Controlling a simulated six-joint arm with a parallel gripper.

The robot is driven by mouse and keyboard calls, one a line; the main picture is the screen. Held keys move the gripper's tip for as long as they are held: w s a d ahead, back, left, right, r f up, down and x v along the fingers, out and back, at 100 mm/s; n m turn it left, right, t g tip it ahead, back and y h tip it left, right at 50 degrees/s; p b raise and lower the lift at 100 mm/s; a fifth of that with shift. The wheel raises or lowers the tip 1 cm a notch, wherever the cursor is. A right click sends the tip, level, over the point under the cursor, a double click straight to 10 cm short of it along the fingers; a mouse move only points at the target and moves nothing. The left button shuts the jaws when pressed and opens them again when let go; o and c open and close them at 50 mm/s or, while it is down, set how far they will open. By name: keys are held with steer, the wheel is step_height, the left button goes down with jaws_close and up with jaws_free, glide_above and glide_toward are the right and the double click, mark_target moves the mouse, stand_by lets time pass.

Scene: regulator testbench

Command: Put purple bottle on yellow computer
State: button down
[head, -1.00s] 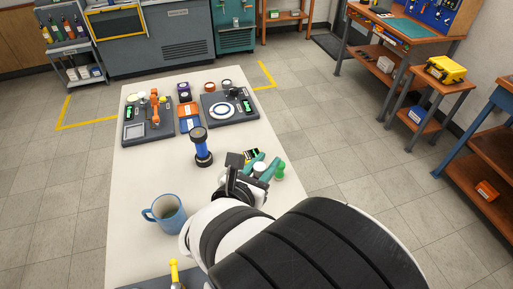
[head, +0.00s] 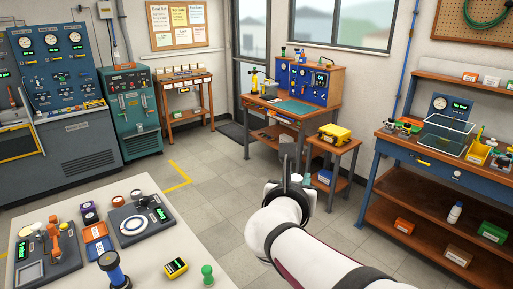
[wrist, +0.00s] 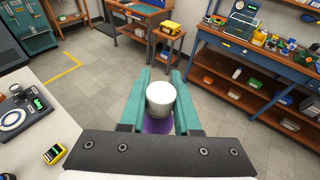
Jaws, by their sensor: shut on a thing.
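My gripper (wrist: 160,78) is shut on the purple bottle (wrist: 158,126), with a teal finger on each side. The bottle's white cap faces the wrist camera; most of its purple body is hidden below the cap. In the head view my gripper (head: 289,178) is held up past the white table's right side, and the bottle cannot be made out there. A yellow boxy unit (head: 335,133), possibly the yellow computer, sits on a small wooden stand beyond the gripper. It also shows in the wrist view (wrist: 171,28), ahead and apart from the bottle.
The white table (head: 170,240) holds a blue cylinder (head: 115,272), a yellow meter (head: 176,267) and a green peg (head: 208,275). A blue-topped workbench (head: 440,153) with shelves and loose items stands at right. A wooden desk (head: 282,111) stands behind the stand. Open floor lies between.

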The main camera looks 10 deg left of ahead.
steer(key=w+a+f+n+y, duration=0.2)
steer(key=w+a+f, duration=0.25)
steer(key=a, duration=0.25)
steer(key=w+a+f+n+y, duration=0.1)
steer(key=w+a+f+y, duration=0.1)
steer(key=w+a+f, duration=0.4)
steer(key=shift+s+a+f+n+y, duration=0.35)
steer(key=shift+a+f+n+y, duration=0.1)
steer(key=shift+a+f, duration=2.9)
steer(key=shift+s+a+f+n+y, duration=0.45)
steer(key=shift+a+f, duration=2.35)
steer(key=shift+a, duration=1.1)
steer(key=shift+s+a+f+n+y, duration=0.3)
steer(key=shift+a+f+y, duration=0.2)
steer(key=shift+a+f, duration=2.85)
steer(key=shift+a+r, duration=0.15)
steer(key=shift+a, duration=0.15)
steer(key=c, duration=0.6)
jaws_free()
steer(key=shift+c, duration=0.2)
